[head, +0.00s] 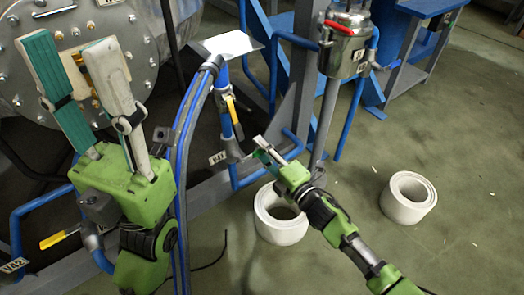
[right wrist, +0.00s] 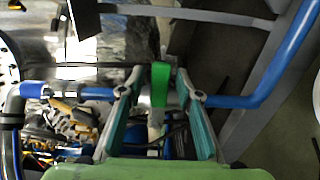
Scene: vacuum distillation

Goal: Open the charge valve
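My right gripper (head: 264,146) is at the lower middle of the head view, by the blue pipework. In the right wrist view its fingers (right wrist: 160,80) are apart. A green valve handle (right wrist: 160,82) stands between them, with visible gaps on both sides. I cannot tell whether this is the charge valve; no readable label confirms it. Another valve with a yellow handle (head: 233,110) sits on a blue pipe, up and left of my right gripper in the head view. My left gripper (head: 70,45) is open and empty, raised in front of the round steel flange (head: 130,25).
A steel vessel (head: 345,50) with a red handle (head: 340,28) stands at the upper middle. Another yellow handle (head: 60,237) is at lower left. Two white rings (head: 281,228) (head: 408,198) lie on the floor. Blue hoses (head: 184,150) hang beside my left arm.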

